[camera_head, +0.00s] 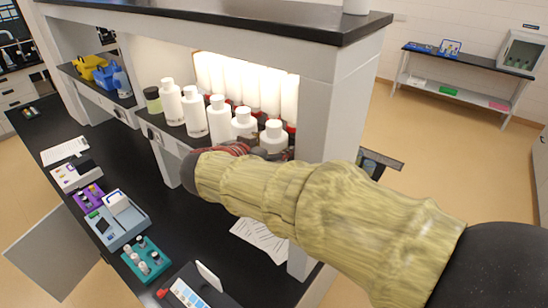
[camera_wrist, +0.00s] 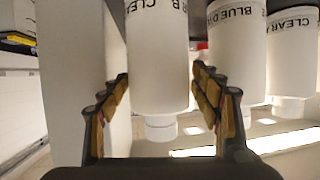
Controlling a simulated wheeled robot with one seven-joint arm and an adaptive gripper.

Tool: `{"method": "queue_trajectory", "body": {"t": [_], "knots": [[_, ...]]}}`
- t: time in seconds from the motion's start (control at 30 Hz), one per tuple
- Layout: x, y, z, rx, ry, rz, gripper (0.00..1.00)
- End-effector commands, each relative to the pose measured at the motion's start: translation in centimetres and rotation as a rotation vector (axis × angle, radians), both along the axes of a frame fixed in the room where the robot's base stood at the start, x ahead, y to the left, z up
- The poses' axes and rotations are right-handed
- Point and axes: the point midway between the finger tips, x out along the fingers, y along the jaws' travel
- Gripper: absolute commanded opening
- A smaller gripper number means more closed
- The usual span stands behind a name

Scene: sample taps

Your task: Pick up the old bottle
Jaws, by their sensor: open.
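Several white bottles with white caps stand in a row on the lit shelf in the head view, among them the right-hand bottle (camera_head: 273,138) and one beside it (camera_head: 243,124). I cannot tell by looks which is the old one. In the wrist view, a white bottle (camera_wrist: 157,70) with a partly cut-off "CLEAR" label appears cap down in the picture, between the fingers of my gripper (camera_wrist: 161,78). The fingers are open, with a visible gap on each side. In the head view my yellow-sleeved arm hides most of the gripper, near the right end of the row.
A bottle labelled "BLUE" (camera_wrist: 238,60) and another labelled "CLEAR" (camera_wrist: 292,50) stand close to the right in the wrist view. A white upright panel (camera_wrist: 75,90) is close on the left. A dark jar (camera_head: 153,100) ends the row; racks and devices fill the black bench.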

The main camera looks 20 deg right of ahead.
Motion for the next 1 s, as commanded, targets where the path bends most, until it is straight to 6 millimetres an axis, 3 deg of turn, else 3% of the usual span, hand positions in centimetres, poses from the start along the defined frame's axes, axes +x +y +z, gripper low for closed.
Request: {"method": "queue_trajectory", "body": {"t": [0.37,1.0], "knots": [[0.71,-0.70,-0.57,-0.001,0.002,0.001,0.63],[0.68,-0.69,-0.52,-0.001,0.002,0.001,0.27]]}}
